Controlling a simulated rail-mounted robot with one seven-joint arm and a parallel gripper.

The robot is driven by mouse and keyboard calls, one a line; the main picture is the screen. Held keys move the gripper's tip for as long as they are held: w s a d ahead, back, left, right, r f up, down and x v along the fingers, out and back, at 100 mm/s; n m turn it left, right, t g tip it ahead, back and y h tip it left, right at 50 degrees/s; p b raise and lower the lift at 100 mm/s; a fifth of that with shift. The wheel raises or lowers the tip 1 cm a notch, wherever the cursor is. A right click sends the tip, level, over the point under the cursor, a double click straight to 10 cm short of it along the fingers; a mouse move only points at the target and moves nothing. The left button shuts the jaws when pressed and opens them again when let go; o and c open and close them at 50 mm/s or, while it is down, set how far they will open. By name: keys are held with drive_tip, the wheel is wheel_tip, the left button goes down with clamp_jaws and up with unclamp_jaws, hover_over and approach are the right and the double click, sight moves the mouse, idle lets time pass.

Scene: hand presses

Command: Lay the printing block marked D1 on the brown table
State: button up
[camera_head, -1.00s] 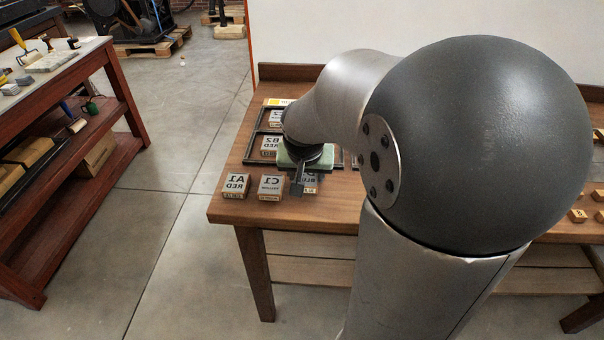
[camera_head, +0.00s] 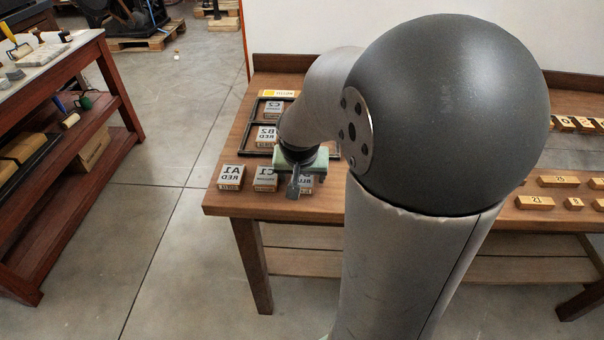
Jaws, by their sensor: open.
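My gripper (camera_head: 294,186) is low over the front of the brown table (camera_head: 327,209), among the printing blocks, and partly hidden by my own wrist. It is open. A block (camera_head: 307,182) sits right beside and partly behind the gripper; its mark is mostly covered, so I cannot tell whether it is D1. To its left on the table stand the block marked C1 (camera_head: 265,179) and the block marked A1 (camera_head: 230,177), with mirrored lettering. No mark D1 is readable.
A dark tray (camera_head: 248,137) behind holds the blocks B2 (camera_head: 266,136) and C2 (camera_head: 273,109). A yellow label (camera_head: 278,94) lies behind it. Small wooden blocks (camera_head: 558,181) lie at the far right. My arm hides the table's middle. A red bench (camera_head: 70,140) stands left.

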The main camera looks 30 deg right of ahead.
drive_tip(key=shift+r, duration=0.3)
drive_tip(key=p+v, duration=0.2)
drive_tip(key=v, duration=0.9)
drive_tip(key=s+a+f+n+g+y, duration=0.1)
drive_tip(key=s+a+f+n+g, duration=0.1)
drive_tip(key=s, duration=0.5)
drive_tip(key=s+a+f+n+g+y, duration=0.1)
drive_tip(key=s+a+f+n+g, duration=0.1)
drive_tip(key=s+a+f+n, duration=0.2)
drive_tip(key=s+a+f, duration=0.2)
drive_tip(key=a, duration=0.1)
drive_tip(key=shift+s+a+f+n+y, duration=0.3)
drive_tip(key=shift+s+a, duration=0.05)
drive_tip(key=shift+a, duration=0.05)
